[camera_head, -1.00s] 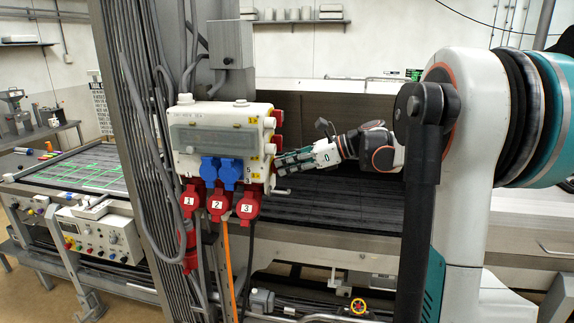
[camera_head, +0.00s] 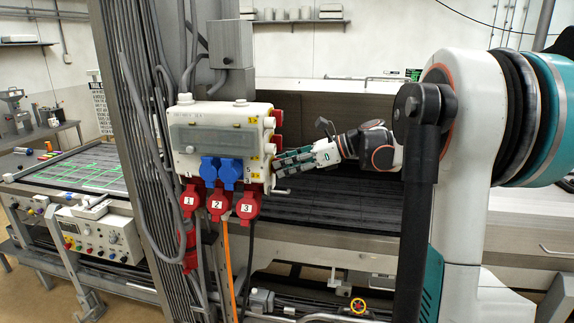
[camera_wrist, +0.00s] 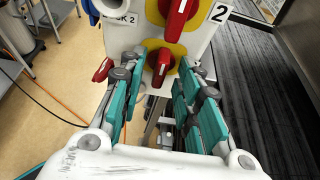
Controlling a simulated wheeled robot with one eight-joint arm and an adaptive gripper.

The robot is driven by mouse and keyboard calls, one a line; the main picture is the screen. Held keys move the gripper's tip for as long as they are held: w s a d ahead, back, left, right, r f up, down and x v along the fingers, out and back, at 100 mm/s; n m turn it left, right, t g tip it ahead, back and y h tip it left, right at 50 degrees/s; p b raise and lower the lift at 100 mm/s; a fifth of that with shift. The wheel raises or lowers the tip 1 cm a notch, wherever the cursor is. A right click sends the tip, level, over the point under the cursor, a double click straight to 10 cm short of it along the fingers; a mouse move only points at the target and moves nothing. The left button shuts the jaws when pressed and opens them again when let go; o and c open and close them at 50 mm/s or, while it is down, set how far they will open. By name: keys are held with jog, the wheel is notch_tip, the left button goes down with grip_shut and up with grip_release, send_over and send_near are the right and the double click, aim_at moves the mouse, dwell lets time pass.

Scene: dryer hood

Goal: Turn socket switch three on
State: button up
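The white socket box (camera_head: 215,140) hangs on a column in the head view, with blue sockets and red plugs numbered 1, 2 and 3 (camera_head: 247,206) below. My gripper (camera_head: 278,165) is at the box's right side. In the wrist view two red rotary switches on yellow plates show. The upper switch (camera_wrist: 178,14) is beside a label "2". The lower red switch (camera_wrist: 160,66), whose number is not visible, lies between the tips of my open gripper (camera_wrist: 162,82). A gap shows between the fingers; whether either touches the switch I cannot tell.
Grey cables run down the column (camera_head: 135,150) left of the box. A dark conveyor bed (camera_head: 345,205) lies behind and right of my gripper. A small red part (camera_wrist: 102,70) juts out beside the left finger in the wrist view.

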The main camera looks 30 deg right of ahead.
jog(key=v, duration=1.2)
jog(key=shift+w, duration=0.1)
